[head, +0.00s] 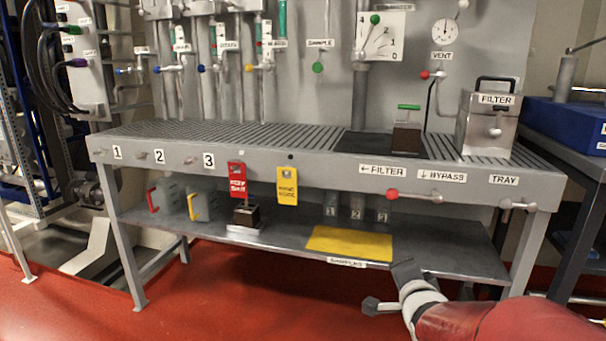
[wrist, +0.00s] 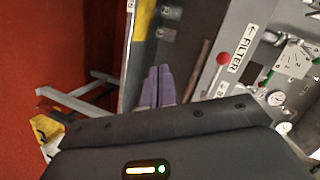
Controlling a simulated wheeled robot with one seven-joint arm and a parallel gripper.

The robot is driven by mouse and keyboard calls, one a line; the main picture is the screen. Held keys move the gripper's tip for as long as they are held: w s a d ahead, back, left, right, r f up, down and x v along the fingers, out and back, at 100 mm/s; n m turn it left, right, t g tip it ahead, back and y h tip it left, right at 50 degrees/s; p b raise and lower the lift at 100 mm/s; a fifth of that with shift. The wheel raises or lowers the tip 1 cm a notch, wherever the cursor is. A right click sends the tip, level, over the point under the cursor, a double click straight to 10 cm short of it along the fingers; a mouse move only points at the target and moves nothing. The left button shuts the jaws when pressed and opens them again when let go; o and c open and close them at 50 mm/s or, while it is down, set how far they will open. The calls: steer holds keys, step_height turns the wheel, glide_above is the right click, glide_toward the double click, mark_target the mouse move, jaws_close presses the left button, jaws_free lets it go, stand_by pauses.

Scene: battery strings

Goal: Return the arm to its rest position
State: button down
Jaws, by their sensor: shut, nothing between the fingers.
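My gripper (wrist: 158,72) shows in the wrist view as two grey-purple fingers pressed together, with nothing between them. In the head view my arm reaches in from the lower right, in front of the bench's lower shelf (head: 450,255). The arm's end is apart from the yellow mat (head: 350,243) on that shelf. The fingers are hard to make out in the head view. In the wrist view the bench front with the FILTER label (wrist: 240,48) lies to the right of the fingers, and the red floor lies to the left.
The slatted bench (head: 270,137) carries a filter box (head: 487,125) and a dark block with a green handle (head: 407,138). Red (head: 237,180) and yellow (head: 287,186) tags hang in front. A red-knobbed rod (head: 415,196) projects near my arm. Red floor (head: 250,295) is open at lower left.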

steer(key=s+a+n+g, duration=0.2)
steer(key=s+n+g, duration=0.2)
steer(key=s+n, duration=0.3)
steer(key=s+a+n+g+y+p, duration=0.1)
steer(key=s+a+n+g, duration=0.2)
steer(key=s, duration=1.4)
steer(key=n+g, duration=0.2)
steer(key=n, duration=0.2)
steer(key=shift+s+a+r, duration=0.25)
steer(key=shift+s+r, duration=0.1)
